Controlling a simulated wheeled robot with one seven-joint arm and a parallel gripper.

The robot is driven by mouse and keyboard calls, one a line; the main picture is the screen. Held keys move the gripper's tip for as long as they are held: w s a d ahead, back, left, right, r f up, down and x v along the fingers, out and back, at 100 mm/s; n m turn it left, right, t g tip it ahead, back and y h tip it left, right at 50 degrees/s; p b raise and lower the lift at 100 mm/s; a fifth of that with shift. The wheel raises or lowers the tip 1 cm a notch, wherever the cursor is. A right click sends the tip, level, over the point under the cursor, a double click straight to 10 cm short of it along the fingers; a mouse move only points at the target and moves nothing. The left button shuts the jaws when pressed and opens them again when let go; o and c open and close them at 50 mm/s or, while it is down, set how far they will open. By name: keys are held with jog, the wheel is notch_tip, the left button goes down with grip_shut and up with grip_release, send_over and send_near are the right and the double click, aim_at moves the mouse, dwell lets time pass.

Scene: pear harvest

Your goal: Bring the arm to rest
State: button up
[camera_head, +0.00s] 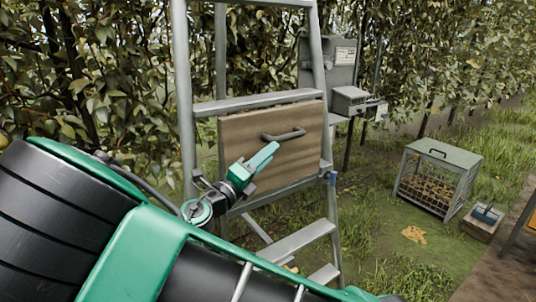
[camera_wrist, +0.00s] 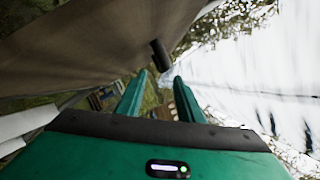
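My gripper (camera_head: 266,155) is in front of a wooden board (camera_head: 240,140) in the head view, just below the board's dark bar handle (camera_head: 283,134). In the wrist view, my gripper's two green fingers (camera_wrist: 160,77) stand apart with nothing between them, so it is open and empty. The dark handle also shows in the wrist view (camera_wrist: 160,55), just beyond the fingertips and apart from them. The brown board (camera_wrist: 80,45) fills the upper left there. My arm stretches in from the lower left of the head view.
A grey metal ladder (camera_head: 186,90) stands around the board, with steps (camera_head: 297,241) below. To the right are a grey box on a stand (camera_head: 350,100), a wire cage with a lid (camera_head: 440,160) and a small wooden box (camera_head: 478,228). Leafy hedges stand behind.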

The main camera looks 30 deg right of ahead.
dwell(0.4)
jog(key=s+d+f+m+g+y, duration=1)
jog(key=s+d+f+m, duration=0.45)
jog(key=d+m, duration=0.35)
jog(key=s+a+r+m+y, duration=0.2)
jog(key=s+a+m+y, duration=0.2)
jog(key=s+m, duration=0.4)
jog(key=s+a+r+m+t+y, duration=0.1)
jog(key=s+a+m+y, duration=0.3)
jog(key=m, duration=1.1)
jog(key=s+a, duration=0.1)
jog(key=s, duration=0.2)
jog(key=shift+s+a+r+m+y, duration=0.15)
jog(key=shift+s+r+m+y, duration=0.15)
jog(key=shift+s+r, duration=0.1)
